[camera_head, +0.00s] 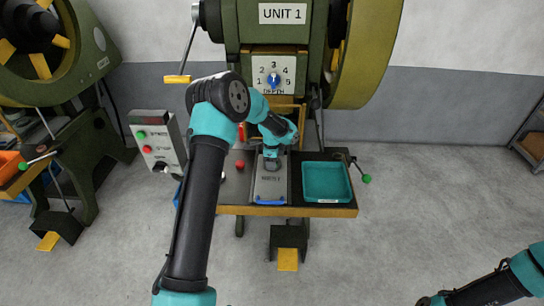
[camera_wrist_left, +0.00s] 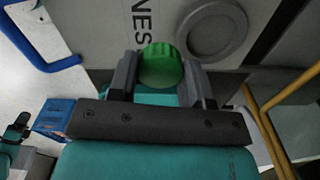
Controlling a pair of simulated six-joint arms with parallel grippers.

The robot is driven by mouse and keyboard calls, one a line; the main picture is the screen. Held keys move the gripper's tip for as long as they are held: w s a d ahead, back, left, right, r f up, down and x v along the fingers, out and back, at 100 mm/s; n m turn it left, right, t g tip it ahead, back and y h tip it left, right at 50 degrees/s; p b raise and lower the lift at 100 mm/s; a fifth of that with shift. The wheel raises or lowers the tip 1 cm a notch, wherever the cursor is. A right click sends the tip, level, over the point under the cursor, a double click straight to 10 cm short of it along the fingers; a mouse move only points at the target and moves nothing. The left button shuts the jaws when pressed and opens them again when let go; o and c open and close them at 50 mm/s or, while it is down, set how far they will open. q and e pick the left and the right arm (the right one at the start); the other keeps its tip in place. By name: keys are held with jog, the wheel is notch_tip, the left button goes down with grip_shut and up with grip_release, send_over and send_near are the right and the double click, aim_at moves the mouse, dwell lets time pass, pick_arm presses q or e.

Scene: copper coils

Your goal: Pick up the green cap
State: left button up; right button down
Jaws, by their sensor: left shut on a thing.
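The green cap (camera_wrist_left: 161,66) is a ribbed round piece between the two grey fingers of my left gripper (camera_head: 271,164) in the left wrist view. The fingers are shut on it. A grey panel with lettering and a round grey recess (camera_wrist_left: 212,33) lies just beyond the cap. In the head view my left gripper is over the upper part of the grey plate (camera_head: 270,185) on the press table, and the cap is hidden there. Whether the cap touches the panel I cannot tell. My right arm shows at the bottom right, with its gripper out of view.
A red cap (camera_head: 240,164) sits left of the plate. A teal tray (camera_head: 326,201) stands on the right of the table. A control box (camera_head: 158,143) is at the left. The plate has a blue handle (camera_head: 270,202). The green press (camera_head: 285,31) rises behind.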

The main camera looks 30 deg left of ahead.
pick_arm(q)
jog(key=s+d, duration=0.1)
jog(key=s, duration=0.1)
jog(key=s+d, duration=0.2)
jog(key=s, duration=0.1)
jog(key=s+d+r, duration=0.1)
jog(key=s+d, duration=0.1)
jog(key=s, duration=0.1)
jog(key=shift+s, duration=0.1)
jog(key=shift+d, duration=0.1)
